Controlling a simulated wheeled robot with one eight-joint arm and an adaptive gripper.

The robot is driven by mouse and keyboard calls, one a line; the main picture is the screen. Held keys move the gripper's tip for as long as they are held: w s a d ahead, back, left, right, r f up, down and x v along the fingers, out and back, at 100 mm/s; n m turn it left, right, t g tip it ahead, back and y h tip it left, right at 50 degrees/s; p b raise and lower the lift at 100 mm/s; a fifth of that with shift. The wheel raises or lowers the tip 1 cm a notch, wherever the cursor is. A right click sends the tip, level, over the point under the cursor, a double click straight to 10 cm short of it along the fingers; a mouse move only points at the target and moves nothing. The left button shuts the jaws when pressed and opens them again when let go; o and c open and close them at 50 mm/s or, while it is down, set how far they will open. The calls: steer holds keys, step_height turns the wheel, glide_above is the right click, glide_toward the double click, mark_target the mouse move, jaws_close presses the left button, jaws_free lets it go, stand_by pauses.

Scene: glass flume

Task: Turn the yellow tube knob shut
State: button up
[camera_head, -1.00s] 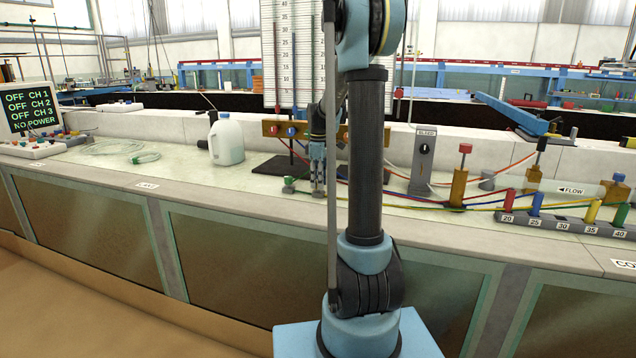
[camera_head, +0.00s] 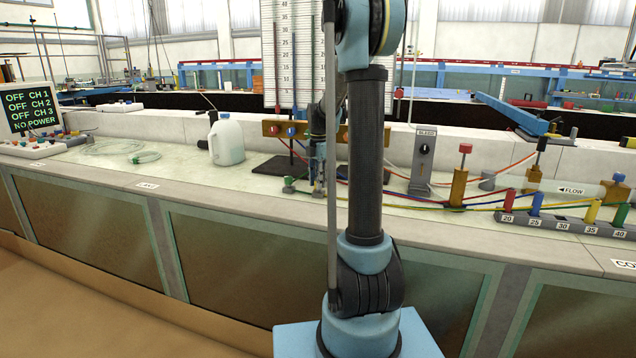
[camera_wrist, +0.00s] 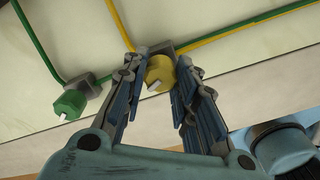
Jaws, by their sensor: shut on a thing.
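The yellow tube knob (camera_wrist: 160,72) sits between my fingertips in the wrist view. It has a small pale mark on its face and is joined to a grey fitting with a yellow tube. My gripper (camera_wrist: 164,62) is shut on the knob, one finger on each side. In the head view my gripper (camera_head: 319,186) is low over the near edge of the bench top, partly beside my own arm. The yellow knob cannot be made out there behind the fingers.
A green knob (camera_wrist: 70,103) on a green tube is close to the left; it also shows in the head view (camera_head: 289,185). A manometer board (camera_head: 290,55), a white jug (camera_head: 227,140) and a bleed post (camera_head: 422,160) stand farther back. The bench front edge is near.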

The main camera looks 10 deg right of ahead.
steer(key=shift+w+d+n, duration=0.1)
steer(key=shift+w+n, duration=0.1)
steer(key=shift+n, duration=0.4)
steer(key=shift+r+n, duration=0.1)
steer(key=shift+n, duration=0.2)
steer(key=o, duration=1.1)
steer(key=shift+w, duration=0.1)
steer(key=shift+w+r, duration=0.1)
steer(key=shift+r, duration=0.45)
steer(key=r, duration=1)
steer(key=shift+s+a+r, duration=0.2)
steer(key=shift+r, duration=0.15)
